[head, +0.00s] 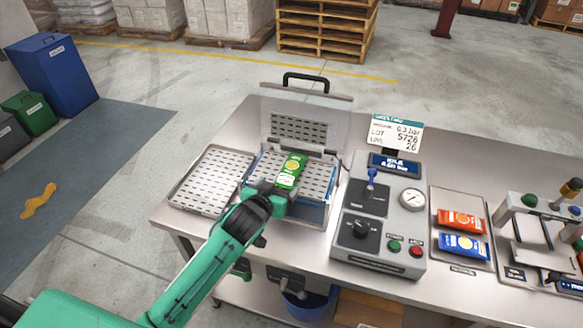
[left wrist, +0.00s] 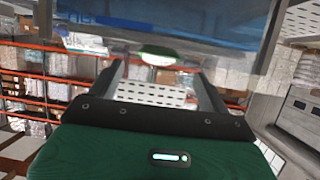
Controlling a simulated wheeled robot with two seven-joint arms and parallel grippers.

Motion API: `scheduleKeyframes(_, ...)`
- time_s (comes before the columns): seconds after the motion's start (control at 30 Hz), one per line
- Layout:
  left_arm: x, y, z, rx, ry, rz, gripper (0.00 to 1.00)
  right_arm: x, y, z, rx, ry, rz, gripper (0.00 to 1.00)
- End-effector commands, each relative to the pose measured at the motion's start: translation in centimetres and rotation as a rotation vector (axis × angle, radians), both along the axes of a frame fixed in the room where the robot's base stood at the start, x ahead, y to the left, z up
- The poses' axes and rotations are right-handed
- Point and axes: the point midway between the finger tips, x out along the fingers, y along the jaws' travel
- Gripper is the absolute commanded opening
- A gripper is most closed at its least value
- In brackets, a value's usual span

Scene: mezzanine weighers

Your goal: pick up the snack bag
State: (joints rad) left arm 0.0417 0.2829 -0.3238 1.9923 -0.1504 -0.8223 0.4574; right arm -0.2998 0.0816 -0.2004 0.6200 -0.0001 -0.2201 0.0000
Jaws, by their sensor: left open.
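A green snack bag (head: 291,171) with a yellow patch lies on the perforated plate of an open chamber (head: 318,212). My left gripper (head: 272,188) is over the near side of that plate, just in front of the bag's near end. In the left wrist view my two fingers stand apart with a gap between them, and a green and white end (left wrist: 157,56), seemingly the bag, shows just beyond. I cannot tell if the fingers touch it. My right gripper is in neither view.
A clear lid (head: 335,115) with a black handle stands raised behind the chamber. An empty perforated tray (head: 207,180) is to its left. A control box (head: 345,240) with a gauge stands to its right. Red (head: 461,220) and blue (head: 464,246) bags lie on a tray farther right.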

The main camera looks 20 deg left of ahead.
Motion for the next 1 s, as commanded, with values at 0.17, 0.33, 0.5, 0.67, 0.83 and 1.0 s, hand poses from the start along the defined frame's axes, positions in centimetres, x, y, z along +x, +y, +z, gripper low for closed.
scheduleKeyframes(0.17, 1.7, -0.2, -0.6, 0.000, 0.001, 0.000, 0.80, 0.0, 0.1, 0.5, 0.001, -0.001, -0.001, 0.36)
scheduleKeyframes(0.33, 2.3, -0.3, -0.8, -0.001, 0.001, -0.001, 0.80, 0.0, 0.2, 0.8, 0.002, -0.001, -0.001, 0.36)
scheduleKeyframes(0.5, 4.1, -0.5, -1.0, 0.000, 0.002, 0.000, 0.80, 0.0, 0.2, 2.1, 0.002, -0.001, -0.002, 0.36)
scheduleKeyframes(0.67, 5.9, -0.7, -1.8, 0.000, 0.002, 0.000, 0.80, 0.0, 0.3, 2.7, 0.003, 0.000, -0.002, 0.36)
scheduleKeyframes(0.83, 6.8, -0.7, -2.4, 0.000, 0.001, 0.000, 0.80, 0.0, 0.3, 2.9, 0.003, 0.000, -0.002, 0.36)
scheduleKeyframes(1.0, 6.9, -0.8, -2.5, 0.000, 0.001, 0.000, 0.80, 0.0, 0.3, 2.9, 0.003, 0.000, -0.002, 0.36)
